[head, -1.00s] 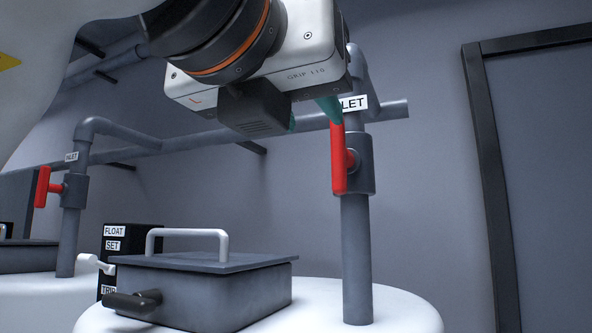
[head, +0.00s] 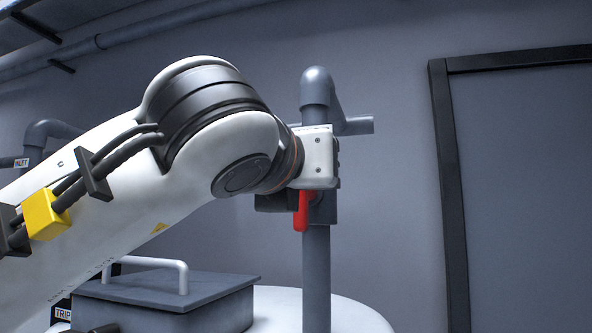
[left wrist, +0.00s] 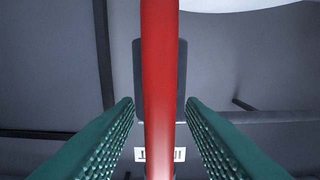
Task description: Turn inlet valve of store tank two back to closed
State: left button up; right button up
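The red inlet valve handle (head: 302,212) shows below my left gripper (head: 318,162) on the grey vertical pipe (head: 316,275) of the near white tank (head: 345,315). Its visible part points down along the pipe; the upper part is hidden behind the gripper. In the left wrist view the red handle (left wrist: 160,70) runs lengthwise between the two green fingers of my left gripper (left wrist: 159,104). The fingers are open, with a gap on both sides of the handle. The dark valve body (left wrist: 180,60) is behind it. My right gripper is not in view.
A grey hatch box (head: 165,295) with a pale handle (head: 150,263) sits on the tank, below my left arm. Another pipe with an inlet label (head: 21,163) stands at far left. A dark door frame (head: 447,180) is on the right wall.

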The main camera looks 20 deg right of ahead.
pick_arm(q)
grip_shut()
jog(key=m+b, duration=0.2)
jog(key=m, duration=0.1)
jog(key=shift+s+d+f, duration=0.1)
jog(key=shift+d+f, duration=0.05)
jog(key=shift+d, duration=0.05)
jog(key=shift+s+d+f+m+b, duration=0.15)
jog(key=shift+m+b, duration=0.35)
jog(key=shift+m, duration=1.9)
jog(key=shift+s+d+f+m+b, duration=0.1)
jog(key=shift+d+f+m+b, duration=0.3)
jog(key=shift+m, duration=2)
jog(key=shift+s+a+f+m+b, duration=0.1)
jog(key=shift+m+b, duration=0.5)
jog(key=shift+m, duration=1.8)
